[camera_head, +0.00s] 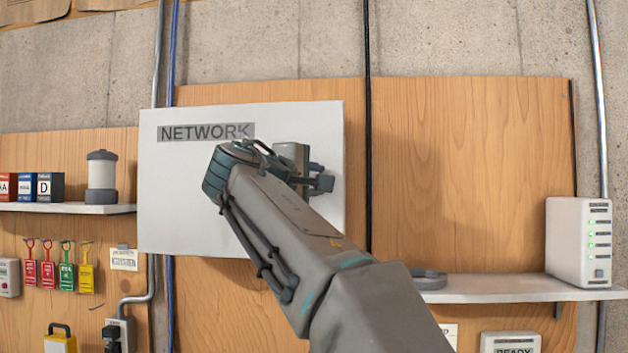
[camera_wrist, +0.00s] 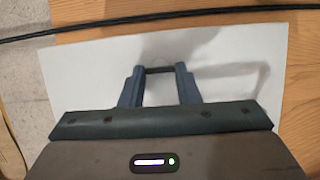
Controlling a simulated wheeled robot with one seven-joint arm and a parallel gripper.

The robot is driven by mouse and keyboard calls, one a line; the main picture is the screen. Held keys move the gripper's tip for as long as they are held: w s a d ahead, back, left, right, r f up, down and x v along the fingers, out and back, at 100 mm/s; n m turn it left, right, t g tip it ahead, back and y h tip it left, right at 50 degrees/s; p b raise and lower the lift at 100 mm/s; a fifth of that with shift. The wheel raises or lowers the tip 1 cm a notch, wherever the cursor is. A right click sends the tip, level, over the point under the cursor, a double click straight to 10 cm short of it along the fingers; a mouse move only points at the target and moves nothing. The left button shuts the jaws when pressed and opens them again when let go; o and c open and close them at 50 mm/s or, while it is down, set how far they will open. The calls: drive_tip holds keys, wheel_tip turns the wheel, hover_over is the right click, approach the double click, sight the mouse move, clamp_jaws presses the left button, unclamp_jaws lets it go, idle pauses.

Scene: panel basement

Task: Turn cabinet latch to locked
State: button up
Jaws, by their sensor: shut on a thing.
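The white network cabinet (camera_head: 185,215) hangs on the wood panel, its door closed and labelled NETWORK. My gripper (camera_head: 322,178) is at the right part of the cabinet door, its fingers close to the door face. In the wrist view my gripper (camera_wrist: 160,72) has its two blue-grey fingers on either side of a small dark bar, the cabinet latch (camera_wrist: 160,70), and is shut on it. The bar spans the gap between the fingertips. The latch is hidden behind my gripper in the head view. Any lock marking cannot be seen.
A shelf (camera_head: 500,288) with a white router (camera_head: 580,243) stands at right. A left shelf (camera_head: 70,208) carries small boxes and a canister (camera_head: 101,178). Coloured tags (camera_head: 67,267) hang below it. A black cable (camera_head: 368,130) runs down just right of the cabinet.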

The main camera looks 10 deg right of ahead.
drive_tip(key=o, duration=1)
drive_tip(key=b+v, duration=0.3)
drive_tip(key=v, duration=1)
drive_tip(key=shift+s+a, duration=0.2)
drive_tip(key=shift+s, duration=0.2)
